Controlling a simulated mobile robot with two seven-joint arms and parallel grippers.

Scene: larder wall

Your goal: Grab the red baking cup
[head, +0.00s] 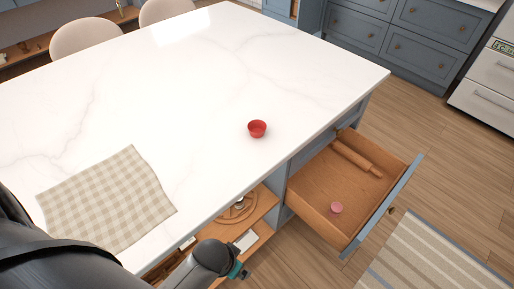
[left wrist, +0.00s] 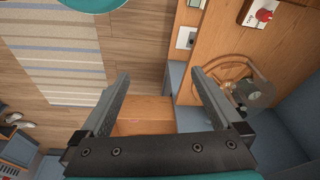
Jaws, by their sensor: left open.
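The red baking cup (head: 257,128) stands upright on the white marble countertop (head: 215,75), near its right edge. A smaller pink cup (head: 336,207) sits inside the open drawer (head: 316,193). My left arm comes in at the bottom left of the head view and hangs beside the counter's front edge, below the red cup in the picture. My left gripper (left wrist: 161,76) shows in the left wrist view with its fingers wide apart and nothing between them. Its fingers cannot be made out in the head view. The red cup on the counter is not in the left wrist view. My right gripper is not seen.
A rolling pin (head: 357,158) lies in the open drawer, which juts out from the island. A checked cloth (head: 106,199) lies on the countertop at left. Under the counter is an open wooden shelf (head: 262,205) with items. A striped rug (head: 432,262) covers the floor.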

